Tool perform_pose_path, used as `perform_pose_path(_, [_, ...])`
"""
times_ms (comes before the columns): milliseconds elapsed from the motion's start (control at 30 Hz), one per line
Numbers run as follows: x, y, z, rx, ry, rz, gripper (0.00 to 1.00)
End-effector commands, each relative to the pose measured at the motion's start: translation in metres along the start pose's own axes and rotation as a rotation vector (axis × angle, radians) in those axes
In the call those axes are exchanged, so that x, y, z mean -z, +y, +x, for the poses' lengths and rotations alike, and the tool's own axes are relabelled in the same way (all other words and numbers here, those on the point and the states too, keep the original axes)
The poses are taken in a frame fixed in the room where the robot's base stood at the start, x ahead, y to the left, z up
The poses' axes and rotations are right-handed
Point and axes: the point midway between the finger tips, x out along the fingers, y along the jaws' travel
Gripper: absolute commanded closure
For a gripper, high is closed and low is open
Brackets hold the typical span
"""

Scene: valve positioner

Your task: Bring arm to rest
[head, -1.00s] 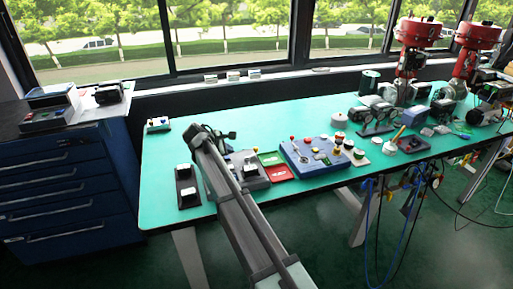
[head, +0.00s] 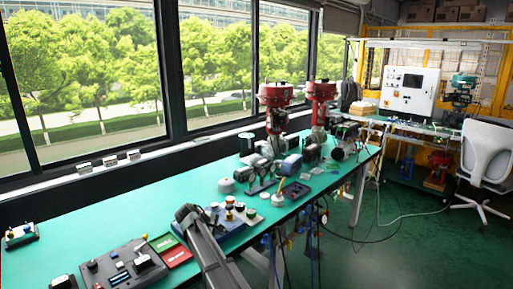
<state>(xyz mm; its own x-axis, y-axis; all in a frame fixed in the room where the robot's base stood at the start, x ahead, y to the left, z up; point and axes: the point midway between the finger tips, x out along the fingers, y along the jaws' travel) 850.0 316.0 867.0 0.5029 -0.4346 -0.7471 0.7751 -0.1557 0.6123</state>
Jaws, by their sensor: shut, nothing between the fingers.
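My gripper (head: 186,213) is a small dark shape at the far end of my grey arm, low in the middle of the head view. It is shut and I see nothing held in it. Its fingers are too small to make out clearly. It appears in front of the left part of a blue control box (head: 236,236) with knobs and buttons, which my arm partly hides. I cannot tell its height above the green table (head: 75,222).
A black panel with switches (head: 122,264) and a green and red tray (head: 172,250) lie left of my arm. A small button box (head: 20,235) is at far left. Red-topped valve actuators (head: 275,95) stand farther back. The table's left rear is clear.

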Motion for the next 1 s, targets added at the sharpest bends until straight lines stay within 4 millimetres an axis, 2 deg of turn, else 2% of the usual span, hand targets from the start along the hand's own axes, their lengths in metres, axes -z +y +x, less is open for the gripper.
perform_pose_path(33, [-0.024,0.004,0.02,0.017,-0.026,0.055,1.0])
perform_pose_path(100, [-0.053,0.004,0.047,0.044,-0.059,0.132,1.0])
perform_pose_path(167, [-0.077,-0.009,0.073,0.079,-0.085,0.19,1.0])
perform_pose_path(200, [-0.09,-0.024,0.09,0.104,-0.099,0.217,1.0])
perform_pose_path(300, [-0.11,-0.064,0.124,0.166,-0.12,0.256,1.0])
perform_pose_path(400, [-0.127,-0.104,0.151,0.226,-0.138,0.287,1.0])
perform_pose_path(700, [-0.184,-0.229,0.212,0.403,-0.204,0.389,1.0])
perform_pose_path(1000, [-0.245,-0.353,0.242,0.582,-0.288,0.509,1.0])
